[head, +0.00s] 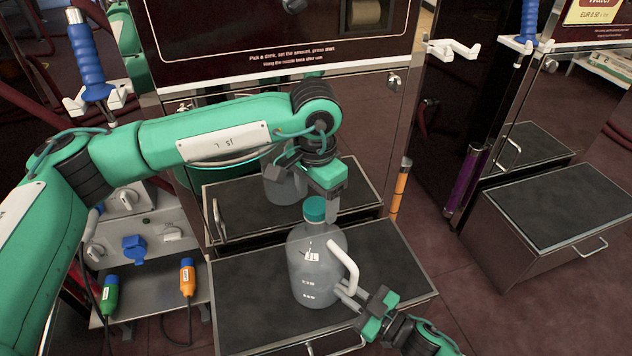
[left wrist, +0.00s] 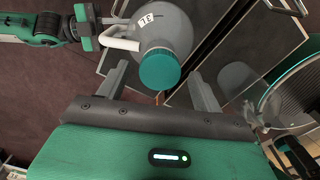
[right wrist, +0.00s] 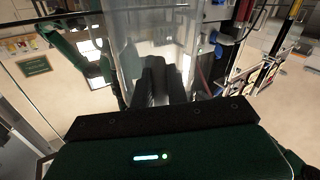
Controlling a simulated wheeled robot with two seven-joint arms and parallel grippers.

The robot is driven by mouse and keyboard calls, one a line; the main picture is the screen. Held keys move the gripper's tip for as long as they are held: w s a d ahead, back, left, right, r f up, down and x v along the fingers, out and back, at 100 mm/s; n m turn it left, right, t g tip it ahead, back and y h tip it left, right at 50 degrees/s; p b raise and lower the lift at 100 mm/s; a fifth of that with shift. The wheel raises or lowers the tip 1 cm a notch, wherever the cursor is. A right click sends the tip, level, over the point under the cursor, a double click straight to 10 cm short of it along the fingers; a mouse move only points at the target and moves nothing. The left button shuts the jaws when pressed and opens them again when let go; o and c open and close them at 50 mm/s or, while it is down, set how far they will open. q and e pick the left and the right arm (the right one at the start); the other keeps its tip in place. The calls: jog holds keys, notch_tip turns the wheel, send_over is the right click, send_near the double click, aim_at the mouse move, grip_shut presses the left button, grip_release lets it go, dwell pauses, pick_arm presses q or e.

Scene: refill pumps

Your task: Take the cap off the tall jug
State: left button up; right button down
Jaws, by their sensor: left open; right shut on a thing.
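The tall jug (head: 318,268) is translucent grey with a "3L" label, a white handle (head: 345,262) and a teal cap (head: 314,209). It stands upright on the dark platform (head: 240,300), cap on its neck. My left gripper (head: 322,206) is open, pointing down at the cap. In the left wrist view the cap (left wrist: 160,69) sits between the two spread fingers (left wrist: 160,88), with gaps on both sides. My right gripper (head: 347,297) is shut on the handle near its lower end. In the right wrist view its fingers (right wrist: 157,75) are close together in front of the jug's translucent body.
A glossy machine front behind the platform shows what looks like a reflection of the jug (head: 285,186). Green (head: 110,294) and orange (head: 187,277) plugs stand on a metal shelf at left. A blue-handled nozzle (head: 86,55) hangs upper left. Another platform (head: 550,205) is at right.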

pick_arm(q)
jog(key=shift+f, duration=0.45)
